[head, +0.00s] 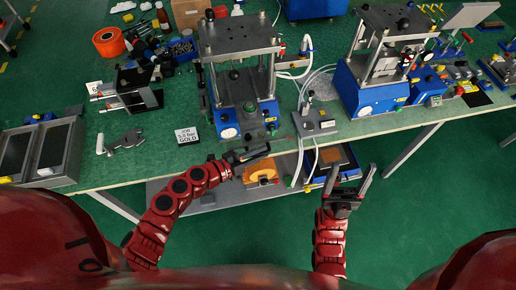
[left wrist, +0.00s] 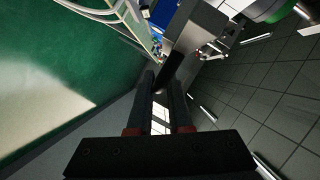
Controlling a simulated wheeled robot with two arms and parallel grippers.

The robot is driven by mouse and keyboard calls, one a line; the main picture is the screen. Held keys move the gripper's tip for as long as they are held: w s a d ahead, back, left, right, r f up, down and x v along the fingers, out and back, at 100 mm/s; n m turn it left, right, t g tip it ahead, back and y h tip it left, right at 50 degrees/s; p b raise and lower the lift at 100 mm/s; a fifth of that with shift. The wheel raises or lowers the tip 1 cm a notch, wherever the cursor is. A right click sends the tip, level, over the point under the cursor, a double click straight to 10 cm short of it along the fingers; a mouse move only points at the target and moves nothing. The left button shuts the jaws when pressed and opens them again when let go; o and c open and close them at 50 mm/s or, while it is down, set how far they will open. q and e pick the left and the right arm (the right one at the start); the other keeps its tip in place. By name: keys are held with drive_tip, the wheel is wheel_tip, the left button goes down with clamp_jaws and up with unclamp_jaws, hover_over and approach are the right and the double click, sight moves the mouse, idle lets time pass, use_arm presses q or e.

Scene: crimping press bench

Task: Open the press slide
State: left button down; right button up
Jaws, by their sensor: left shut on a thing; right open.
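The press (head: 240,80) stands at the middle of the bench, with steel plates and posts on a blue base (head: 228,122). My left gripper (head: 254,153) is low at the bench's front edge, just in front of this base. In the left wrist view the left fingers (left wrist: 160,88) are nearly together, with their tips at a grey and dark metal part (left wrist: 188,42). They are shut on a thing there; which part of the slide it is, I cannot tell. My right gripper (head: 350,178) is open and empty in front of the bench edge.
A second blue-based press (head: 375,92) stands to the right. A grey box with hoses (head: 314,123) is between them. A white label card (head: 187,135), a grey tool (head: 124,141) and dark trays (head: 45,150) lie left. A lower shelf (head: 208,200) is below.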

use_arm(q)
drive_tip(key=shift+s+d+f, duration=0.15)
drive_tip(key=shift+s+f, duration=0.1)
drive_tip(key=c, duration=1.1)
unclamp_jaws()
drive_tip(key=shift+o, duration=1.1)
drive_tip(key=shift+d, duration=0.1)
drive_tip(key=shift+d+r, duration=0.1)
drive_tip(key=shift+r, duration=0.05)
drive_tip(key=shift+a, duration=0.2)
drive_tip(key=b+v, duration=0.3)
drive_tip(key=v, duration=1.4)
drive_tip(key=shift+b, duration=0.3)
drive_tip(key=shift+r, duration=0.1)
